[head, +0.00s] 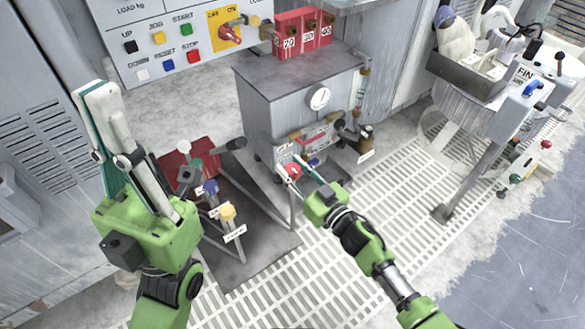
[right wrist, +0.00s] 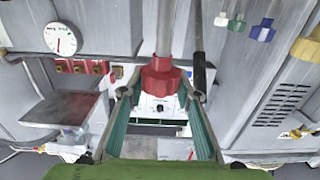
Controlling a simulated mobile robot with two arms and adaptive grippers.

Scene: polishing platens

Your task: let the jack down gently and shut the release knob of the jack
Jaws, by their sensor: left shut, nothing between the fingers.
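A red knob (head: 291,171) sits low at the front of the grey gauge cabinet (head: 262,112). In the right wrist view the red knob (right wrist: 160,80) is on a grey rod, between the two fingers of my right gripper (right wrist: 161,92). Very little gap shows at its sides; contact is unclear. In the head view my right gripper (head: 306,168) reaches the knob from the lower right. A low red body (head: 198,152) on a dark plate, with a dark handle, looks like the jack, partly hidden by levers. My left gripper (head: 98,96) is shut, empty and raised at left.
Blue (head: 210,188) and yellow (head: 228,212) levers with tags stand on the dark plate (head: 265,250) between my arms. A button panel (head: 185,40) is behind. A grey trolley (head: 470,85) is at right; white floor grating is open in front.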

